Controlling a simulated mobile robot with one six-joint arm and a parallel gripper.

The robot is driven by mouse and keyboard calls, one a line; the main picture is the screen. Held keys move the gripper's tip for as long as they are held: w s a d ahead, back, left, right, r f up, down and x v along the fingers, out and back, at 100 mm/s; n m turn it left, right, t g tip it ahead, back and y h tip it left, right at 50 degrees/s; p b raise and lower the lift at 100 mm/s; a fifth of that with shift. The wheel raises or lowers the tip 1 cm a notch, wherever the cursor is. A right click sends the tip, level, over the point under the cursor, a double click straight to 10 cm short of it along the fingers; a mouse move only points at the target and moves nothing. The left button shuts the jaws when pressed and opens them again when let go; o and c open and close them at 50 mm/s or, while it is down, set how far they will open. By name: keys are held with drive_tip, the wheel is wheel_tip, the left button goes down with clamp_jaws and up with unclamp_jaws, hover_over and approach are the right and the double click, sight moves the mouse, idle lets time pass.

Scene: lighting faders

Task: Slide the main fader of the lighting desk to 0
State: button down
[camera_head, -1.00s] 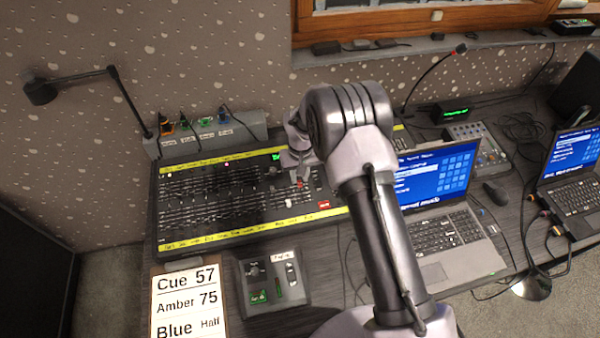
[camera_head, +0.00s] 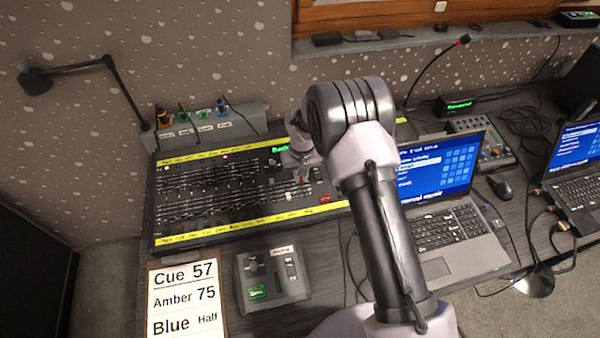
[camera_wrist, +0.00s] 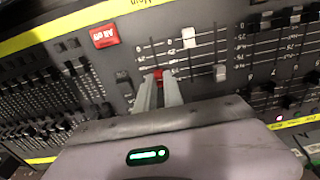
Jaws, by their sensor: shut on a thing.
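The lighting desk (camera_head: 165,240) is a wide black board with rows of faders and yellow label strips. In the wrist view a red fader cap (camera_wrist: 157,74) sits in a slot on the panel near the yellow strip marked Main (camera_wrist: 128,5). The shut fingers of my gripper (camera_wrist: 159,88) are on this red cap and partly cover it. In the head view my gripper (camera_head: 301,179) is down on the right part of the desk, with a bit of red at its tips. Small scale figures run beside the slot; the cap's exact reading is hard to tell.
Two white fader caps (camera_wrist: 190,38) (camera_wrist: 221,73) stand close to the red one. A red All off button (camera_wrist: 104,36) is near the strip. A laptop (camera_head: 440,230) stands right of the desk, a small control box (camera_head: 270,297) and a cue sheet (camera_head: 185,300) in front.

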sight(304, 195)
drive_tip(key=shift+s+d+f, duration=0.1)
drive_tip(key=shift+s+d, duration=0.1)
drive_tip(key=shift+s, duration=0.6)
drive_tip(key=shift+s+d+f, duration=0.1)
drive_tip(key=shift+s+d, duration=0.15)
drive_tip(key=shift+s, duration=0.5)
drive_tip(key=shift+s+d+f, duration=0.1)
drive_tip(key=shift+s+d, duration=0.1)
drive_tip(key=shift+s, duration=0.6)
drive_tip(key=c, duration=1.7)
unclamp_jaws()
drive_tip(key=shift+r, duration=0.1)
drive_tip(key=shift+r+p, duration=0.6)
drive_tip(key=shift+r, duration=0.65)
drive_tip(key=r+p, duration=0.1)
drive_tip(key=r, duration=0.4)
drive_tip(key=s+r+p, duration=0.1)
drive_tip(key=r, duration=0.5)
drive_tip(key=r+p, duration=0.2)
drive_tip(key=r, duration=0.4)
drive_tip(key=shift+s+d+r, duration=0.2)
